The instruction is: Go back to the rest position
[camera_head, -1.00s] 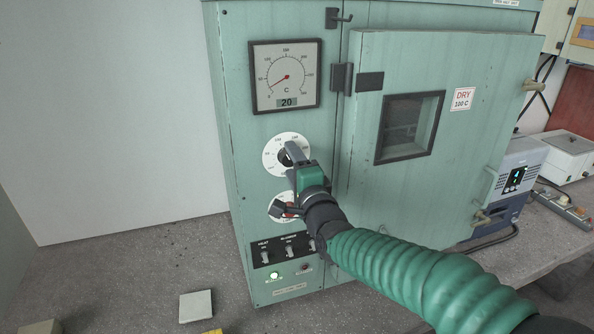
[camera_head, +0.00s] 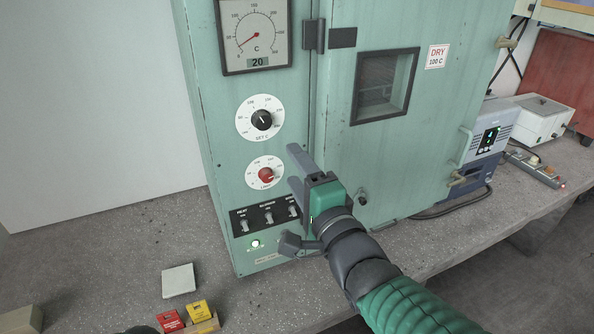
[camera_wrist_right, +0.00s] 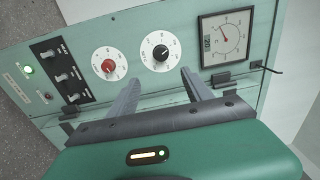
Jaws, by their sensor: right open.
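The black dial (camera_head: 262,120) and the red dial (camera_head: 266,175) are both clear of the fingers. In the wrist view the black dial (camera_wrist_right: 160,52) and the red dial (camera_wrist_right: 108,64) lie beyond the fingertips. My left gripper cannot be made out.
The oven door (camera_head: 400,130) is right of the dials, with a gauge (camera_head: 254,35) above them. Switches (camera_head: 268,217) and a lit green lamp (camera_head: 255,243) sit below. A pale block (camera_head: 179,280) and small boxes (camera_head: 200,312) lie on the bench. A blue-grey device (camera_head: 485,150) stands right.

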